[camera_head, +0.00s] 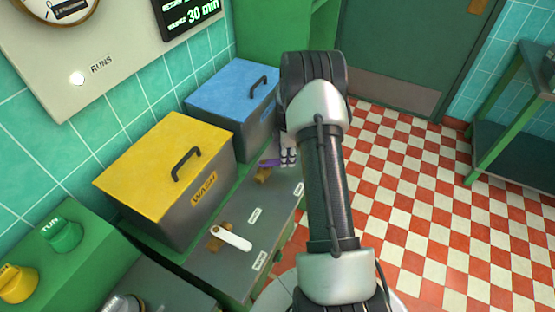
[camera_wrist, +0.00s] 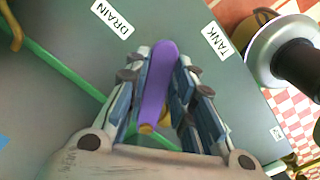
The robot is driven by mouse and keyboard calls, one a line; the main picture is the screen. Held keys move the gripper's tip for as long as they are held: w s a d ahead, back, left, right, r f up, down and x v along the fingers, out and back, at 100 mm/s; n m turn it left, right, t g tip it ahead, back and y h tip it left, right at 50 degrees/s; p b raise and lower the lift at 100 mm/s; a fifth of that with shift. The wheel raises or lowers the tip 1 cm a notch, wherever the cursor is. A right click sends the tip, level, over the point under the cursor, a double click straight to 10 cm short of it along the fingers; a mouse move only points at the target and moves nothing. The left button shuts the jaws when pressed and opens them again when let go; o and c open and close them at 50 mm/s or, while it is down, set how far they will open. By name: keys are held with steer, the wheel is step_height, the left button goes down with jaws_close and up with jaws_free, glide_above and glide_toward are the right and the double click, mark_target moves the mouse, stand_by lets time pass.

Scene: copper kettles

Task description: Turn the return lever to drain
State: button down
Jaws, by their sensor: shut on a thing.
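The purple lever (camera_wrist: 157,85), which I take to be the return lever, sits on a brass pivot (camera_wrist: 146,128) on a grey panel. In the wrist view its free end points up, between the DRAIN label (camera_wrist: 112,17) at upper left and the TANK label (camera_wrist: 216,41) at right. My gripper (camera_wrist: 168,75) is shut on the lever, with a finger on each side of it. In the head view my gripper (camera_head: 288,156) is partly hidden behind my arm, and the purple lever (camera_head: 268,163) shows just left of it.
A white lever (camera_head: 235,238) on a brass base is nearer on the same grey panel (camera_head: 240,270). A yellow-lidded WASH tank (camera_head: 165,160) and a blue-lidded tank (camera_head: 232,95) stand along the left. A green bench (camera_head: 510,130) is at right; the checkered floor between is open.

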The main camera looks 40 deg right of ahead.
steer(key=w+n, duration=0.2)
steer(key=n, duration=0.1)
steer(key=shift+d, duration=0.4)
steer(key=w+n, duration=0.2)
steer(key=shift+d+n, duration=0.15)
steer(key=shift+n, duration=0.15)
steer(key=w+n, duration=0.2)
steer(key=n, duration=0.1)
steer(key=shift+w, duration=0.15)
steer(key=shift+w+a+n+b, duration=0.25)
steer(key=shift+w+n, duration=0.2)
steer(key=shift+n, duration=0.25)
steer(key=shift+w+a+n+b, duration=0.1)
steer(key=shift+w+a+n, duration=0.1)
steer(key=shift+w+n, duration=0.35)
steer(key=shift+s+n, duration=0.15)
steer(key=shift+n, duration=0.1)
steer(key=c, duration=1.4)
jaws_free()
steer(key=shift+c, duration=0.2)
steer(key=shift+o, duration=0.4)
step_height(320, 180, up, 12)
